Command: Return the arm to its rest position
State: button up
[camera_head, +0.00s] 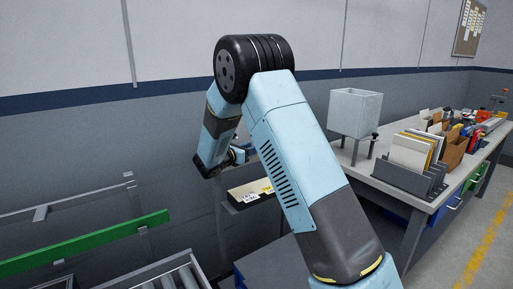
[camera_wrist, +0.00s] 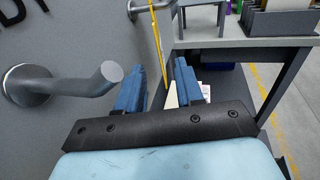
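My arm (camera_head: 290,140) rises from the lower right of the head view, bends at a high black elbow and drops to the left, with its light blue wrist near the wall. My gripper (camera_wrist: 158,82) shows in the wrist view as two blue fingers set apart, with nothing held between them. In the head view the gripper is mostly hidden behind my arm.
A grey wall peg (camera_wrist: 80,85) sticks out close left of the fingers. A workbench (camera_head: 405,185) with a grey bin (camera_head: 354,112) and file holders (camera_head: 410,178) stands right. A green rail (camera_head: 85,242) and a roller conveyor (camera_head: 165,278) lie lower left. A small shelf (camera_head: 250,192) is below the wrist.

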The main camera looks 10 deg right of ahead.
jog(key=v, duration=0.8)
jog(key=s+d+r+m+g+y, duration=0.2)
jog(key=s+d+r+m+g, duration=0.3)
jog(key=s+d, duration=0.35)
jog(key=s+d+r+m+g+y, duration=0.2)
jog(key=s+d+r+m+g, duration=0.15)
jog(key=s+d+m, duration=0.5)
jog(key=s+a+r+m+t+y, duration=0.1)
jog(key=s+m+y, duration=0.4)
jog(key=s, duration=0.8)
jog(key=s+a+r+m+t+y, duration=0.2)
jog(key=s+m, duration=0.5)
jog(key=s, duration=0.6)
jog(key=shift+a+r+y, duration=0.25)
jog(key=shift+r+y, duration=0.3)
jog(key=shift+y, duration=0.85)
jog(key=shift+s, duration=0.25)
